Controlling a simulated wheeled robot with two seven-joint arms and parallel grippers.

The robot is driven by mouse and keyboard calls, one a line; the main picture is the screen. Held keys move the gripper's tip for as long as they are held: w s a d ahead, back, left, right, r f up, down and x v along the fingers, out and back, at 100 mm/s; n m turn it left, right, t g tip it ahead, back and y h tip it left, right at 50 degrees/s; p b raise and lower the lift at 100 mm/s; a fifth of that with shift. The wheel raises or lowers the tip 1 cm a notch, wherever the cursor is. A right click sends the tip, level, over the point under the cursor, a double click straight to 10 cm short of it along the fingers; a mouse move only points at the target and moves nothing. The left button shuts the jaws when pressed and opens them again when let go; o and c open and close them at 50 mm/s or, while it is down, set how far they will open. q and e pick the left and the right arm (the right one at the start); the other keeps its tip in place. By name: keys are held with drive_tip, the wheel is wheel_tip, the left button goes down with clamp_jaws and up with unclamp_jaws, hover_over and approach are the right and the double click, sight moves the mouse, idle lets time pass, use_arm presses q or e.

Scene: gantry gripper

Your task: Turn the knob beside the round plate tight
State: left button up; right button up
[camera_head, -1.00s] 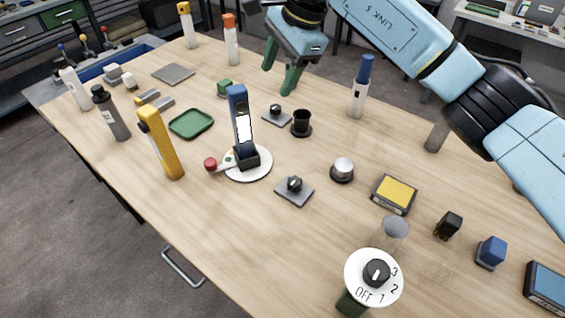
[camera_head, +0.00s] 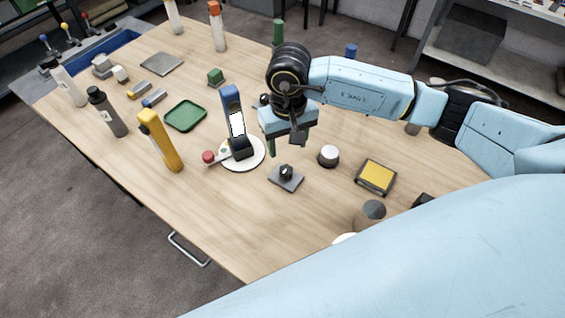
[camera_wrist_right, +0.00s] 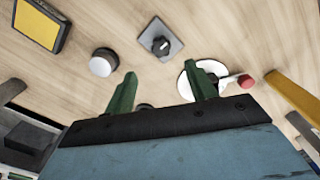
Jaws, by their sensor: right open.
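The white round plate (camera_head: 257,158) carries an upright blue device with a white face (camera_head: 232,112) and a lever with a red ball end (camera_head: 208,157). A black knob on a grey square plate (camera_head: 287,175) sits just right of it on the table. In the right wrist view, this knob (camera_wrist_right: 160,46) lies beyond the fingertips, and the round plate (camera_wrist_right: 185,86) is partly behind one finger. My right gripper (camera_wrist_right: 164,84) is open and empty, fingers apart, above the table behind the knob. In the head view my wrist hides much of it (camera_head: 284,146). My left gripper is out of view.
A silver-topped round knob (camera_head: 328,155) and a yellow-topped box (camera_head: 376,176) stand to the right. A green tray (camera_head: 185,116) and a yellow bottle (camera_head: 160,141) stand to the left. My blue arm covers the lower right.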

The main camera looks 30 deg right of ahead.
sight(286, 169)
wheel_tip(286, 169, down, 9)
drive_tip(key=shift+a, duration=0.1)
drive_tip(key=shift+f, duration=0.3)
drive_tip(key=shift+c, duration=0.4)
drive_tip(key=c, duration=0.9)
